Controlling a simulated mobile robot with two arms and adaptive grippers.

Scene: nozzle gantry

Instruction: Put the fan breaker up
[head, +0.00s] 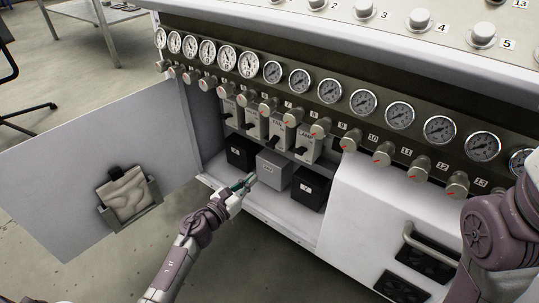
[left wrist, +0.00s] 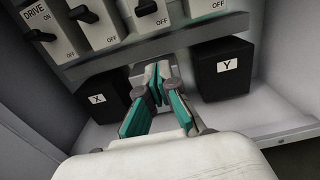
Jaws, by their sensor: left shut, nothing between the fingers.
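The fan breaker (head: 278,130) is the third pale switch in the row inside the open cabinet, with a label that seems to read FAN. Its black lever appears to point down. In the left wrist view the third switch (left wrist: 152,18) is cut off at the top, with OFF below its lever. My left gripper (head: 245,184) is shut and empty, low in the cabinet in front of the grey middle box and below the breakers. Its teal-padded fingers (left wrist: 157,78) show between boxes X and Y in the left wrist view. My right gripper is not in view.
The drive breaker (left wrist: 48,32) and the laser breaker (head: 307,143) are in the same row. A black X box (left wrist: 93,112), a grey box (head: 272,168) and a black Y box (left wrist: 222,68) stand below. Gauge knobs (head: 320,127) overhang the breakers. The cabinet door (head: 70,175) is open.

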